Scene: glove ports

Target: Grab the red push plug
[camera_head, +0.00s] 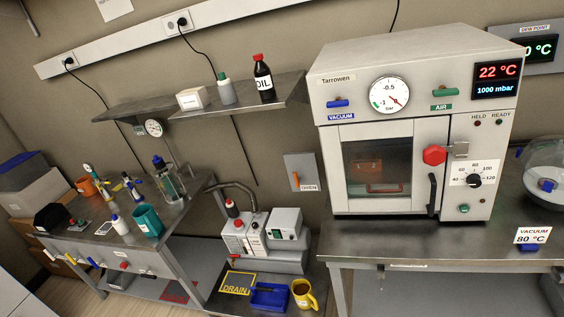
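I cannot tell for sure which red part is the push plug. A red faceted knob (433,155) sits at the right edge of the vacuum oven's door. A small red piece (123,265) is on the front of the left bench. A red-topped part (232,207) stands on the pump on the low surface in the middle. My gripper is not in view, so its state and distance to these things do not show.
The vacuum oven (420,55) stands on a steel table (400,243) at the right, its door shut. A glass vessel (544,167) is at the far right. A wall shelf (150,110) holds bottles. The left bench (90,240) is cluttered. A yellow mug (304,295) stands low in front.

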